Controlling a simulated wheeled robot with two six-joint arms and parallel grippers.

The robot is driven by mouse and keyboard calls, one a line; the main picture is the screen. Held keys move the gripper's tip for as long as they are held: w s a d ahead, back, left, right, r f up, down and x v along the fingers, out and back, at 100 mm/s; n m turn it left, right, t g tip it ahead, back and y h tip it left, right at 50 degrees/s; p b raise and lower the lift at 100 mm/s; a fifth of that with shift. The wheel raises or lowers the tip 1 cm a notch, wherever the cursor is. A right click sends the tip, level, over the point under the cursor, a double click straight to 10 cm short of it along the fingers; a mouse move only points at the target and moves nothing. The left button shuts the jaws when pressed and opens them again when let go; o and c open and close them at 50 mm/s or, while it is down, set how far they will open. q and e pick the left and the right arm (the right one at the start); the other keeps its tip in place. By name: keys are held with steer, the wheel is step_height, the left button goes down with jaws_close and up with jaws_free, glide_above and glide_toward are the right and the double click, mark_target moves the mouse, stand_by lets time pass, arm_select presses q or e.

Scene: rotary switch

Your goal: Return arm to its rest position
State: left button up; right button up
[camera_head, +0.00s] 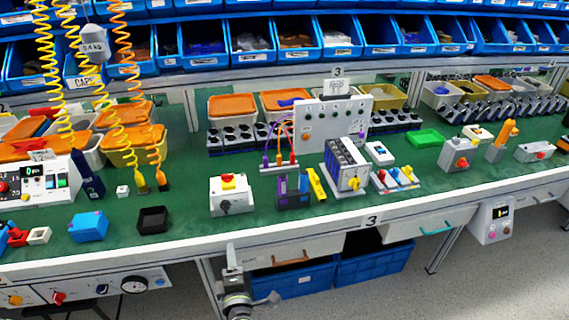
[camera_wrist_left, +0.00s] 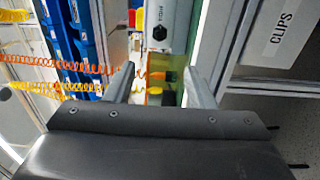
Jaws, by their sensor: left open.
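My left gripper (camera_head: 233,258) is low at the front of the bench, below the table edge and in front of the white box. In the left wrist view its two fingers (camera_wrist_left: 160,84) stand apart with nothing between them. A white rotary switch box (camera_head: 231,204) with a red and yellow knob stands on the green bench top, above the gripper in the head view and apart from it. My right gripper is not in view.
The white bench edge (camera_head: 306,232) runs close above my left gripper. A drawer (camera_head: 297,252) and blue crates (camera_head: 374,262) are under the bench at right. A drawer labelled CLIPS (camera_wrist_left: 280,38) is close to the right finger in the wrist view. Coiled cables (camera_head: 47,65) hang at left.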

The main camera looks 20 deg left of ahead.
arm_select(q)
steer(key=s+d+f+m+g+h, duration=0.1)
steer(key=s+f+m+g+h, duration=0.25)
steer(key=f, duration=0.55)
steer(key=s+d+f+m+h, duration=0.1)
steer(key=s+f+m+h, duration=0.1)
steer(key=s+f+m, duration=0.4)
steer(key=s+d+f+m+g+h, duration=0.1)
steer(key=s+d+f+m+h, duration=0.1)
steer(key=f+m, duration=0.65)
steer(key=s+a+f+m+g, duration=0.2)
steer(key=s+f, duration=0.3)
steer(key=s, duration=0.4)
steer(key=s+a+f+m+g, duration=0.2)
steer(key=s+f+g, duration=0.2)
steer(key=s, duration=0.5)
steer(key=s+a+f+m+g, duration=0.1)
steer(key=s+a+f+g, duration=0.1)
steer(key=s+f, duration=0.5)
steer(key=shift+s+f+m+g+h, duration=0.35)
steer(key=shift+s+g, duration=0.5)
steer(key=shift+s, duration=0.35)
steer(key=shift+w, duration=0.1)
